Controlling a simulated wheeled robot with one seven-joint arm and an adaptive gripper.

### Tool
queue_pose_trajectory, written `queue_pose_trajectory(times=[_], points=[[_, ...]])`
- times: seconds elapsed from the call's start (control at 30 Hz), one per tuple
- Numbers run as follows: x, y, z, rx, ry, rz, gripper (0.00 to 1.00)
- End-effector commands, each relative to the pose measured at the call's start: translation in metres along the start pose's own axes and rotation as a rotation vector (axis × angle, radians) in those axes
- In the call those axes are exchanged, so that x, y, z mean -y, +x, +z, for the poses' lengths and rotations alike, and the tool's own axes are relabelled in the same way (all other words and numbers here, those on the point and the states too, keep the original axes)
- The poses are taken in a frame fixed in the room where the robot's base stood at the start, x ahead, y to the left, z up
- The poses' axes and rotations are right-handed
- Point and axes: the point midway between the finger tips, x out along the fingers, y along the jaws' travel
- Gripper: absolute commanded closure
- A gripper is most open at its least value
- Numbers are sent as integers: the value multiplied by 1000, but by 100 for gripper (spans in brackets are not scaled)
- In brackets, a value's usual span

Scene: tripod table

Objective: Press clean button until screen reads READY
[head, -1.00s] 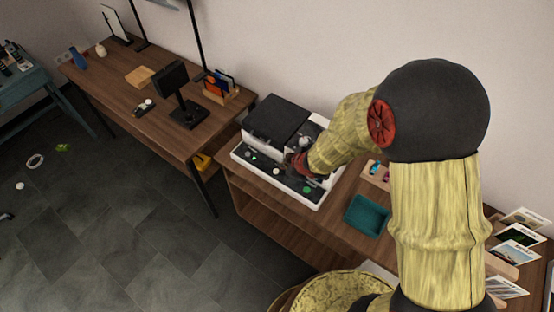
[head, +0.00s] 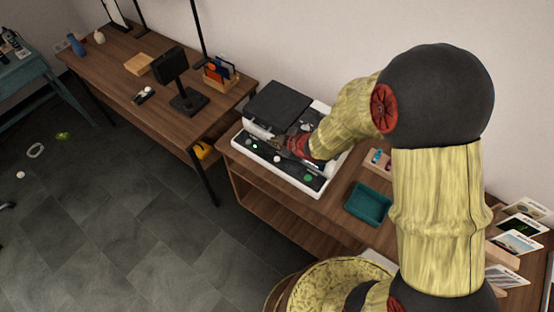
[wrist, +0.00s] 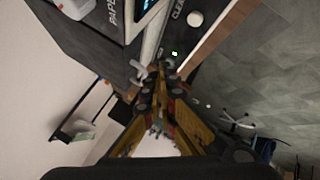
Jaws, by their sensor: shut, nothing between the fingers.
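The machine has a white body (head: 318,187), a black lid (head: 277,107) and a black front panel (head: 262,151). The panel carries a small green light (head: 255,146), a pale button (head: 277,158) and a green button (head: 308,177). My gripper (head: 276,141) is shut and empty, over the panel close to the lid's front. In the wrist view its tips (wrist: 154,69) are near the green light (wrist: 174,53). A grey button (wrist: 195,19) sits beside a partly cut-off label starting "CLEA". A sliver of screen (wrist: 144,6) shows at the top edge; its text is not readable.
A teal tray (head: 369,204) and a small holder with coloured items (head: 378,160) stand right of the machine. A second wooden table (head: 160,116) with a dark monitor (head: 171,67) stands to the left. The floor in front is open.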

Motion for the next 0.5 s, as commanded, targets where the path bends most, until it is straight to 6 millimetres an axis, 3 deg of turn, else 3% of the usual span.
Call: queue_pose_trajectory(times=[0.5], points=[[35, 48, 35, 0, 0, -1, 100]])
